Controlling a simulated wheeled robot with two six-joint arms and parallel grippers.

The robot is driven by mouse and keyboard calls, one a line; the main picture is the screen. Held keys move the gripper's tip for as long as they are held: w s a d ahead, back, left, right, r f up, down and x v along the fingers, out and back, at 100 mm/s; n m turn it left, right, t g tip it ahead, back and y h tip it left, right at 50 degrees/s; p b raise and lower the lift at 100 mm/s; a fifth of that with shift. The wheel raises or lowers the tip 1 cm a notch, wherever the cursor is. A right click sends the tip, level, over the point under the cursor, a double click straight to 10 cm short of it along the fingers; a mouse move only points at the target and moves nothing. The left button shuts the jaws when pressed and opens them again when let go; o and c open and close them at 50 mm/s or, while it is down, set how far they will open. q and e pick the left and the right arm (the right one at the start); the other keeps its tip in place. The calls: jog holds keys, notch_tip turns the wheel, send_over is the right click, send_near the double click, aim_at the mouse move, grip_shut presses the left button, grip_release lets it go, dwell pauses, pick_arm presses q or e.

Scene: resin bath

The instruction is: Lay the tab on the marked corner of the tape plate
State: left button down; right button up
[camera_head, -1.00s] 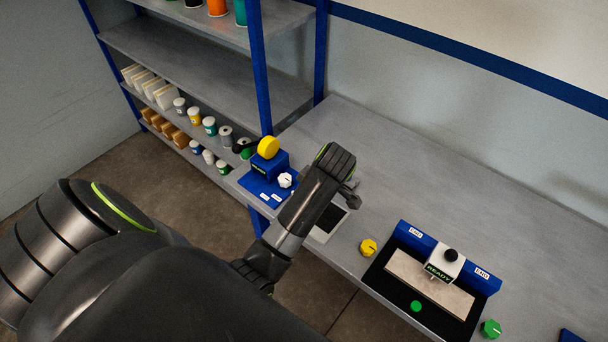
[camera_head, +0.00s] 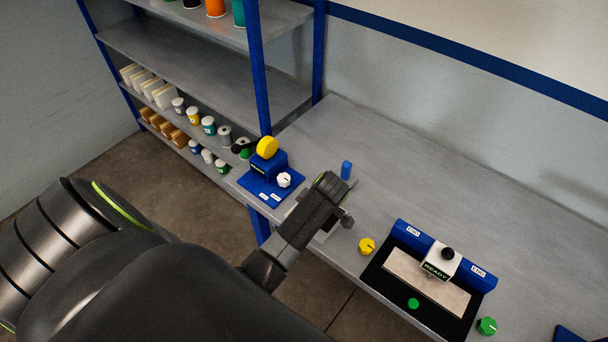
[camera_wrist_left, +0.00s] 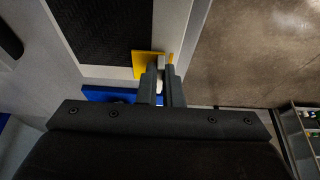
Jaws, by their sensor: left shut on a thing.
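In the left wrist view the tape plate (camera_wrist_left: 105,71) has a dark textured middle and a pale border. A yellow patch (camera_wrist_left: 147,62) lies at its near right corner, just beyond my fingertips. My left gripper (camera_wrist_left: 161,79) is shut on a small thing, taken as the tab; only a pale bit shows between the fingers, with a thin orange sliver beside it. I cannot tell whether it touches the plate. In the head view my left wrist hides most of the plate and the fingertips. My right gripper is in neither current view.
A blue stand with a yellow roll (camera_head: 267,147) and white knob (camera_head: 284,180) is left of my wrist. A blue block (camera_head: 346,170) stands behind it. A yellow knob (camera_head: 366,246) and the READY fixture (camera_head: 438,262) are right. The back bench is clear.

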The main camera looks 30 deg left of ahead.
pick_arm(q)
jog(key=shift+f, duration=0.2)
jog(key=c, duration=1.6)
grip_release()
jog(key=shift+r, duration=0.15)
jog(key=shift+r, duration=0.2)
jog(key=shift+v, duration=5.95)
